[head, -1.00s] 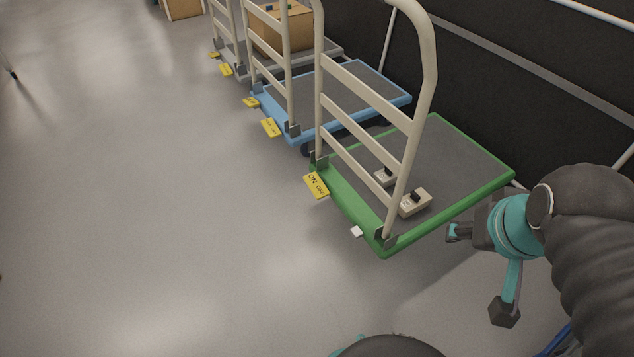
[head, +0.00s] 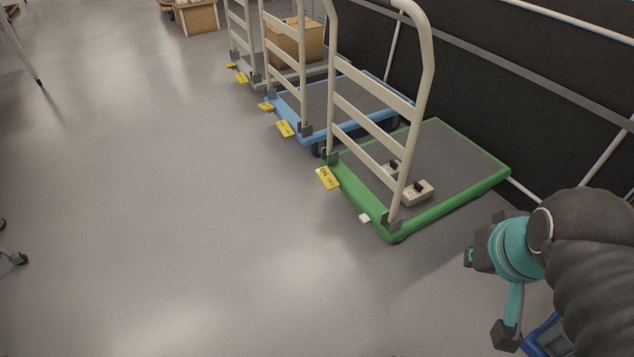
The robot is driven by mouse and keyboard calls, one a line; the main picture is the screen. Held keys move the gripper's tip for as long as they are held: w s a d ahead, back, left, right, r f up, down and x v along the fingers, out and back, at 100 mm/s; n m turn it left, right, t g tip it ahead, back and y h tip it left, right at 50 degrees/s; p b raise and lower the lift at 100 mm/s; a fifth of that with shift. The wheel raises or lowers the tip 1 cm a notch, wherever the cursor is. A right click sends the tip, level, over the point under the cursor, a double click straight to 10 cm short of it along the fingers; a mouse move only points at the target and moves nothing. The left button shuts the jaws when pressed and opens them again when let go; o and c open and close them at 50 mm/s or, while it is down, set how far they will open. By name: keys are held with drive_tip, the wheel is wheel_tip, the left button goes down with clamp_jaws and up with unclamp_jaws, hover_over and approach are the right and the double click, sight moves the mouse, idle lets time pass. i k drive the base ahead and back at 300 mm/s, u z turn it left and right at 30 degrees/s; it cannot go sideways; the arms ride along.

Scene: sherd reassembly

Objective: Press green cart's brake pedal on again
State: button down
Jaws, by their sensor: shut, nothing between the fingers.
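The green cart (head: 455,193) stands right of centre in the head view, with a grey deck and a cream ladder-like handle (head: 427,70). A yellow pedal (head: 328,178) with ON and OFF lettering sticks out low at the left of its handle end. A small white piece (head: 365,218) sticks out nearer the cart's front corner. I cannot tell whether the yellow pedal is up or down. My gripper (head: 470,257) is shut and empty, right of and nearer than the cart's near corner, apart from cart and pedal. Its fingertips show only small and dark.
Two small beige boxes (head: 418,193) lie on the green deck. A blue cart (head: 345,110) with yellow pedals (head: 285,129) stands behind, then a grey cart with a cardboard box (head: 297,42). A dark wall with rails (head: 540,100) bounds the right.

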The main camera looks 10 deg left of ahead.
sight(327, 177)
drive_tip(key=u, duration=0.4)
drive_tip(key=i, duration=0.95)
drive_tip(key=z, duration=0.15)
